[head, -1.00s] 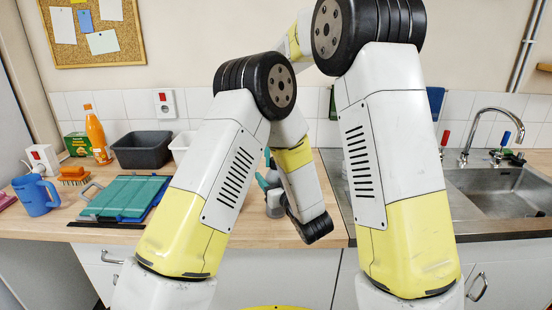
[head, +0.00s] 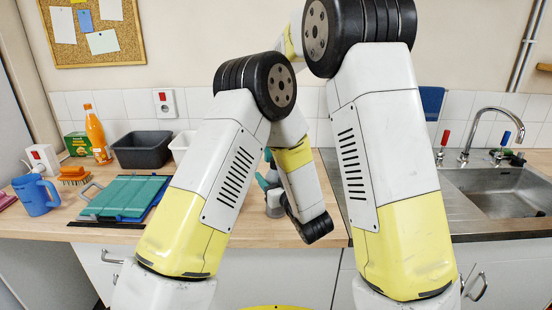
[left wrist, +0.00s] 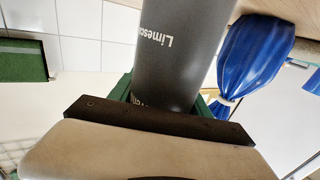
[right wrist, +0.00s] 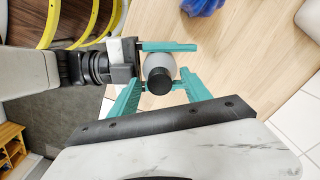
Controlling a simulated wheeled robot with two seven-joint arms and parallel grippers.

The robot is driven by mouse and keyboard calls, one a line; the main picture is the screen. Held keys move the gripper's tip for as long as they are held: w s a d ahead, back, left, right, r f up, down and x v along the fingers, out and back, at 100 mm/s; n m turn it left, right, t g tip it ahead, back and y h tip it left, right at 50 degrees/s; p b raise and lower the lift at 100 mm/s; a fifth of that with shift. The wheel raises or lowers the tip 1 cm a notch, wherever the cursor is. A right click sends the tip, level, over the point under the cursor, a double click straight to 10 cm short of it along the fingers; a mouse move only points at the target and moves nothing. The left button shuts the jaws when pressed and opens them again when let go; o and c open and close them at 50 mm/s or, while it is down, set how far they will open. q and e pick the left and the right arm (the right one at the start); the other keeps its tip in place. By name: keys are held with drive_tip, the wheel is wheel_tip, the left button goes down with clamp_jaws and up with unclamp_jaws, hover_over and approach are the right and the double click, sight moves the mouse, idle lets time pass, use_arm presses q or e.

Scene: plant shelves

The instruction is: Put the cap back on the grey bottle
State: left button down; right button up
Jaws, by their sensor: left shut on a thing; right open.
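The grey bottle (left wrist: 180,45) fills the middle of the left wrist view, with the letters "Limesc" on it. My left gripper (left wrist: 168,98) is shut on the bottle, one green finger on each side. In the head view the bottle (head: 275,204) is partly hidden by my arm. In the right wrist view the bottle (right wrist: 163,61) is seen from its top end, between the left gripper's teal fingers. A round black cap (right wrist: 159,81) shows at that end; whether it is fully seated is hidden. My right gripper (right wrist: 162,88) is open, its fingertips either side of the cap, apart from it.
On the counter at left stand a blue jug (head: 35,196), a teal board (head: 125,196), an orange bottle (head: 97,135) and a dark tub (head: 145,149). A sink (head: 505,190) is at right.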

wheel_tip(320, 180, up, 12)
idle(0.5)
use_arm(q)
drive_tip(key=shift+c, duration=2.1)
unclamp_jaws()
drive_tip(key=v, duration=0.7)
drive_tip(key=shift+s+d, duration=0.2)
drive_tip(key=shift+s, duration=0.1)
drive_tip(key=shift+s+d, duration=0.1)
use_arm(e)
drive_tip(key=shift+s, duration=0.1)
